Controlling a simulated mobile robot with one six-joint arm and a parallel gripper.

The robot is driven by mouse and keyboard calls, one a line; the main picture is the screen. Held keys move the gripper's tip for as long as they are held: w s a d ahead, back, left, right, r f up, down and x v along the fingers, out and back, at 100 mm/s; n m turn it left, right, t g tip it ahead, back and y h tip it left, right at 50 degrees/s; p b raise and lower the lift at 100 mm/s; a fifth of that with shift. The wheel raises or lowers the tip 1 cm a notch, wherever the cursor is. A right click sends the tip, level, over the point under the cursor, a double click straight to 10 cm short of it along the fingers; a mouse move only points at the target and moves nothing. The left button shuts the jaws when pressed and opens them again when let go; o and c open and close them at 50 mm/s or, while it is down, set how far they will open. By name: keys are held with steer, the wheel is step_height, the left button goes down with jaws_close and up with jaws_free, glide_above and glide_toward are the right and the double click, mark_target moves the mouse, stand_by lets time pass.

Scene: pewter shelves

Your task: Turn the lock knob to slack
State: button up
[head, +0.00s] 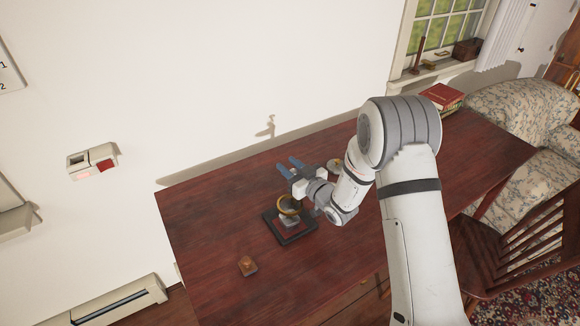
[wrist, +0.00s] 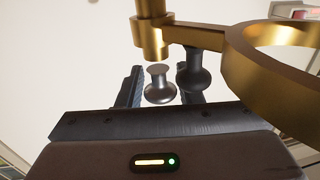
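A brass stand fills the upper right of the wrist view, with a post (wrist: 152,38) and a large ring (wrist: 245,55). A pale grey knob (wrist: 159,84) and a darker knob (wrist: 194,78) show below it; I cannot tell which is the lock knob. In the head view, the brass ring (head: 283,211) is over a dark square base (head: 293,238) on the table; the knobs cannot be made out there. My gripper (head: 290,163) is open, its blue fingers apart. In the wrist view, the pale knob appears between the fingers (wrist: 159,88); contact cannot be told.
The dark red table (head: 220,225) has free room around the base. A small orange-brown object (head: 248,265) lies near its front left. A small pale round object (head: 335,164) is beside my arm. Red books (head: 443,97) lie at the far right, and the wall (head: 230,100) is behind.

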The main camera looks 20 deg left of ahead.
steer(key=c, duration=0.6)
steer(key=shift+f+g+b, duration=0.25)
steer(key=shift+g+b, duration=0.05)
steer(key=shift+b, duration=0.55)
steer(key=shift+c, duration=0.2)
steer(key=shift+s+a+n+g+y+b, duration=0.1)
steer(key=shift+n+g+y+b, duration=0.45)
steer(key=shift+b, duration=0.4)
steer(key=shift+r+n+g, duration=0.25)
steer(key=o, duration=1)
